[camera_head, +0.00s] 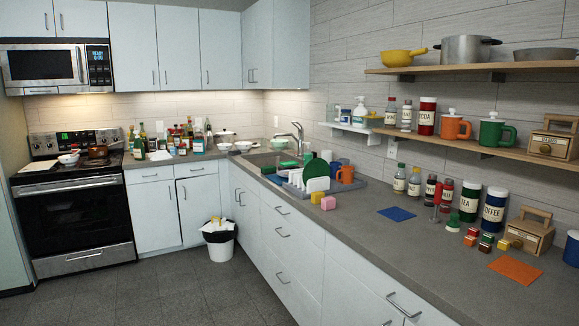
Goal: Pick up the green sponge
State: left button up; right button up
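A small flat green item (289,164), which looks like the green sponge, lies by the sink (262,160) on the right-hand counter, left of the dish rack. It is small in the view, so I cannot be sure that it is a sponge. A yellow block (316,198) and a pink block (328,203) sit together near the counter's front edge. Neither of my grippers is in view.
A dish rack (300,186) with a green plate (316,167) and mugs stands beside the sink under the faucet (297,136). A blue cloth (397,214) and an orange cloth (515,269) lie on the counter (420,245). A trash bin (218,240) stands on the otherwise open floor.

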aim_at(270, 169)
jog(key=i+j+u, duration=0.1)
jog(key=i+u, duration=0.3)
jog(key=i, duration=0.5)
jog(key=i+z, duration=0.1)
jog(key=i, duration=0.4)
jog(key=i+j, duration=0.15)
jog(key=i, duration=0.3)
jog(key=i+j+z, duration=0.15)
jog(key=i, duration=0.85)
jog(key=j+z, duration=0.05)
